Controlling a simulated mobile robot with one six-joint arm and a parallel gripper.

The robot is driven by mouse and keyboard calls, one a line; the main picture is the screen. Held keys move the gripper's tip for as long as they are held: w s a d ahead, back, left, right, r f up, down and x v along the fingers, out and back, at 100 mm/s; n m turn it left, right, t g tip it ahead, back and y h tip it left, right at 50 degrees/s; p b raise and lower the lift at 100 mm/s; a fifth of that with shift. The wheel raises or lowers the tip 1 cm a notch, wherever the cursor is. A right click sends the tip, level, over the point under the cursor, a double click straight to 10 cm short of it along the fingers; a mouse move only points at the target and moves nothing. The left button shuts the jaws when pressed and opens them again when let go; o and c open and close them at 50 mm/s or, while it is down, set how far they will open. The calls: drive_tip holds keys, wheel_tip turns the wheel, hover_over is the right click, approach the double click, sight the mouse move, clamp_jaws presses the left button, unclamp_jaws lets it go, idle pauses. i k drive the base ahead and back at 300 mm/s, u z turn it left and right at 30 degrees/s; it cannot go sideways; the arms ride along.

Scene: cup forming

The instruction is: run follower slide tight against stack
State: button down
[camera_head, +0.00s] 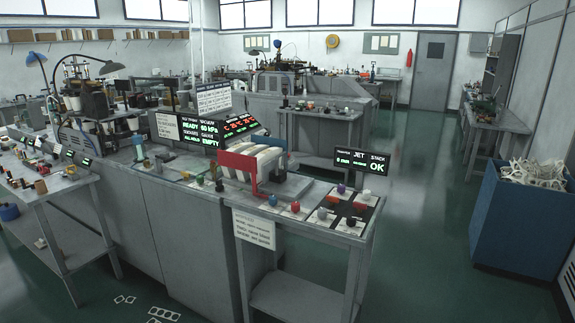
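A white stack of thin blanks (267,161) stands in a holder on the bench at the centre. A red plate (238,166) stands at its left front side, and a blue plate (274,144) shows behind it. I cannot tell which part is the follower slide, or whether it touches the stack. A small display (361,161) to the right reads "JET", "STACK", "0 mm" and "OK". My gripper is not in view.
Several coloured knobs (296,207) line the bench's front edge. A larger display (222,127) behind reads "READY" and "EMPTY". A side table (50,188) stands at left. A blue bin (517,225) of white scrap stands at right. Floor between bench and bin is clear.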

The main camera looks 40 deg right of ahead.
sight(271, 171)
drive_tip(key=u, duration=0.05)
drive_tip(key=i, duration=0.9)
drive_tip(key=z, duration=0.05)
